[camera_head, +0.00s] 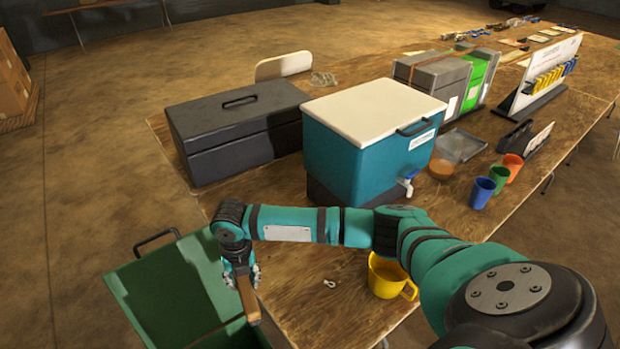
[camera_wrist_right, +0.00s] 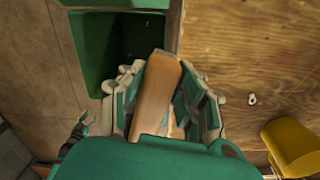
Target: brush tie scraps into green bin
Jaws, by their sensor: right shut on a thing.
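The green bin (camera_head: 160,290) stands open at the table's left edge, at the lower left of the head view; part of it shows in the right wrist view (camera_wrist_right: 95,60). My right gripper (camera_head: 242,277) is shut on the wooden handle of a brush (camera_head: 248,300), beside the bin's right side. The handle (camera_wrist_right: 157,95) fills the space between the fingers in the right wrist view; the bristles are hidden. One small pale tie scrap (camera_head: 329,284) lies on the bare table, apart from the brush, and also in the wrist view (camera_wrist_right: 252,99). My left gripper is not seen.
A yellow mug (camera_head: 386,277) stands right of the scrap, under my right arm. A teal cooler (camera_head: 355,150) with a white lid and a black toolbox (camera_head: 235,130) stand behind the arm. Blue (camera_head: 482,192), green and orange cups are at the right. Table around the scrap is clear.

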